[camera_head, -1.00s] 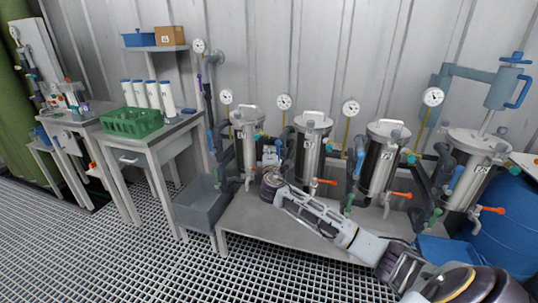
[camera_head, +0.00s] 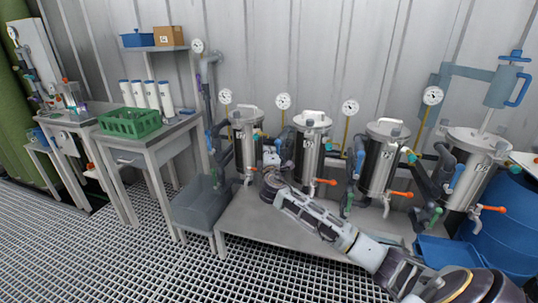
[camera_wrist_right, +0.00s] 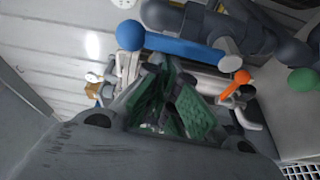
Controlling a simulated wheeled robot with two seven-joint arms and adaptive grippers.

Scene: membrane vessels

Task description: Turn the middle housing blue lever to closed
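Several steel housings stand in a row on a low bench. The second housing from the left (camera_head: 311,150) has a blue lever (camera_head: 286,150) on its left side. Another housing (camera_head: 381,160) to its right has a blue lever (camera_head: 359,165). My right gripper (camera_head: 272,158) is between the two leftmost housings, close to the second one's blue lever. In the right wrist view, a blue lever with a round end (camera_wrist_right: 175,42) lies across, just beyond my right fingertips (camera_wrist_right: 168,78). Contact cannot be told. My left gripper is out of view.
Orange levers (camera_head: 326,181) stick out low on the housings. The leftmost housing (camera_head: 247,140) is close beside my gripper. Dark pipes and pressure gauges (camera_head: 283,101) surround the row.

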